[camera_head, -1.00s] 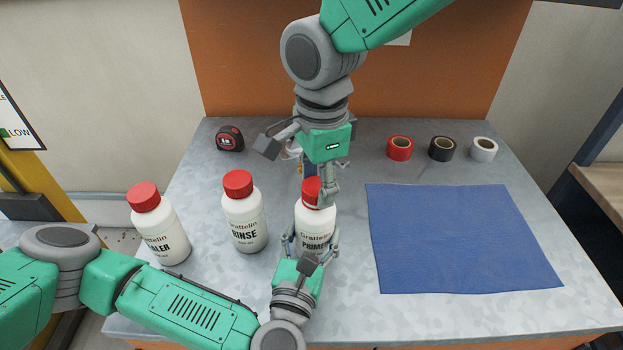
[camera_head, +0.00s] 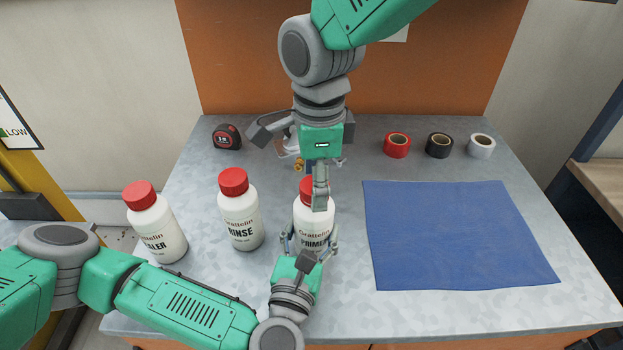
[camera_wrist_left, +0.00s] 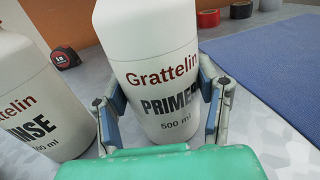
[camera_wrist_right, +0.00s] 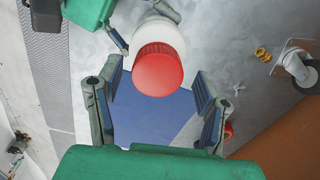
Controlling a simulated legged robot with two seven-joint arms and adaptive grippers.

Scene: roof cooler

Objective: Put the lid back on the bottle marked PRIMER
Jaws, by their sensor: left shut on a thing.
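The white bottle marked PRIMER (camera_head: 313,222) stands upright at the front middle of the table. My left gripper (camera_head: 309,246) is shut on its lower body; the left wrist view shows a finger on each side of the bottle (camera_wrist_left: 158,75). A red lid (camera_head: 305,187) is on the bottle's top, partly hidden by my right gripper (camera_head: 320,192); how tightly it sits cannot be told. In the right wrist view, the lid (camera_wrist_right: 158,70) lies between the spread fingers of my right gripper (camera_wrist_right: 158,90), with gaps on both sides.
Red-lidded bottles, RINSE (camera_head: 240,215) and another ending in ALER (camera_head: 155,230), stand to the left. A blue mat (camera_head: 455,235) lies at right. Red (camera_head: 397,145), black (camera_head: 439,146) and white (camera_head: 481,146) rolls and a tape measure (camera_head: 227,137) sit behind. A caster (camera_wrist_right: 300,68) lies near the back.

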